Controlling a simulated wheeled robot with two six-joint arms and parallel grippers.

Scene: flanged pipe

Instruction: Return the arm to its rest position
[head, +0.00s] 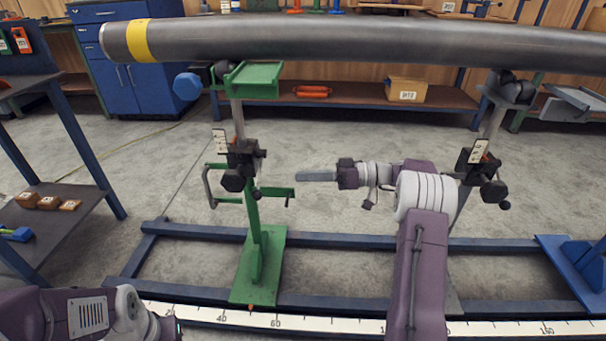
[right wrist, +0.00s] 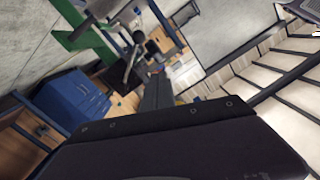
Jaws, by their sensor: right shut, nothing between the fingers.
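My right arm (head: 420,240) rises from the bottom of the head view and bends left at a white-ringed joint. Its right gripper (head: 318,176) points left, in front of the pipe stands and below the pipe. The fingers are shut and empty. In the right wrist view the dark shut fingers (right wrist: 155,95) show past the gripper's body. My left arm (head: 85,314) shows only in part at the bottom left of the head view; its gripper is out of view.
A grey pipe (head: 350,40) with a yellow band lies across the top on stands. The green stand (head: 262,260) is left of my right gripper. A blue rail frame (head: 340,240) with a scale (head: 340,324) runs below. A dark shelf cart (head: 60,225) stands left.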

